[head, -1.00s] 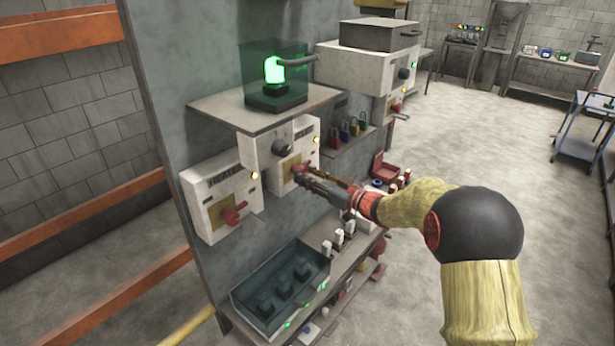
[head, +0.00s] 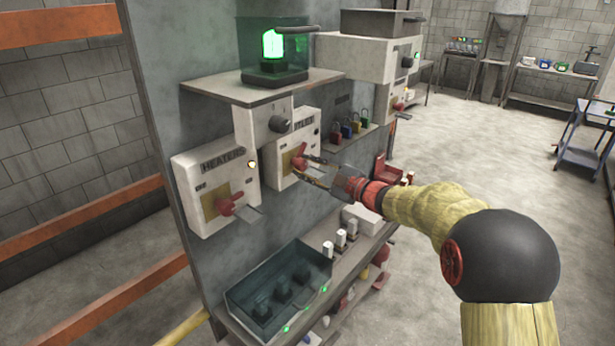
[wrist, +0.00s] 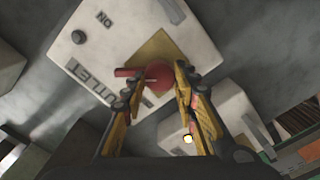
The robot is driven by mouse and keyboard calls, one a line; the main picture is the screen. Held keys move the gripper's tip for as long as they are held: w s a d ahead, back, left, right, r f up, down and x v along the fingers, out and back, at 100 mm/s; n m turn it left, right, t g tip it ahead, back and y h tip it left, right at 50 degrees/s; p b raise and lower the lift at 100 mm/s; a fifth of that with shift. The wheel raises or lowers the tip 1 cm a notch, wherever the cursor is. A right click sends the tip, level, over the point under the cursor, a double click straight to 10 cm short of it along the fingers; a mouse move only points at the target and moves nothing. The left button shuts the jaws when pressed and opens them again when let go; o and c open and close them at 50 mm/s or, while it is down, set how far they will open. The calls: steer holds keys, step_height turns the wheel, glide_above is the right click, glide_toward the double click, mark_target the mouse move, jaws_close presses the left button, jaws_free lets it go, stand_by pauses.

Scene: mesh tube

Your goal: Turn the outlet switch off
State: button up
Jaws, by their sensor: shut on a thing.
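The outlet box (head: 284,158) is a white panel with a yellow plate on the grey board; its lettering shows in the wrist view (wrist: 97,82). Its red switch (head: 299,160) has a round hub and a short handle. In the wrist view the switch (wrist: 158,76) sits between my fingertips, with the handle pointing left towards the lettering. My gripper (head: 307,168) is shut on the switch, one finger on each side. A dark round spot (wrist: 78,38) shows on the box near the ON label. The exact contact is partly hidden by the fingers.
The heater box (head: 213,190), with a red switch and lit yellow lamp, hangs to the left. A shelf (head: 262,88) with a green lamp (head: 273,45) juts out above. Padlocks (head: 350,127) hang to the right. An open-topped bin (head: 250,303) stands below.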

steer(key=n+b, duration=0.2)
steer(key=n, duration=0.1)
steer(key=n+b, duration=0.1)
steer(key=b, duration=0.1)
steer(key=shift+f+n, duration=0.25)
steer(key=shift+n, duration=0.05)
steer(key=shift+n+b, duration=1.45)
steer(key=shift+n, duration=0.05)
steer(key=shift+r, duration=0.1)
steer(key=o, duration=1.2)
steer(key=shift+c, duration=0.2)
steer(key=shift+s, duration=0.1)
steer(key=v, duration=1.2)
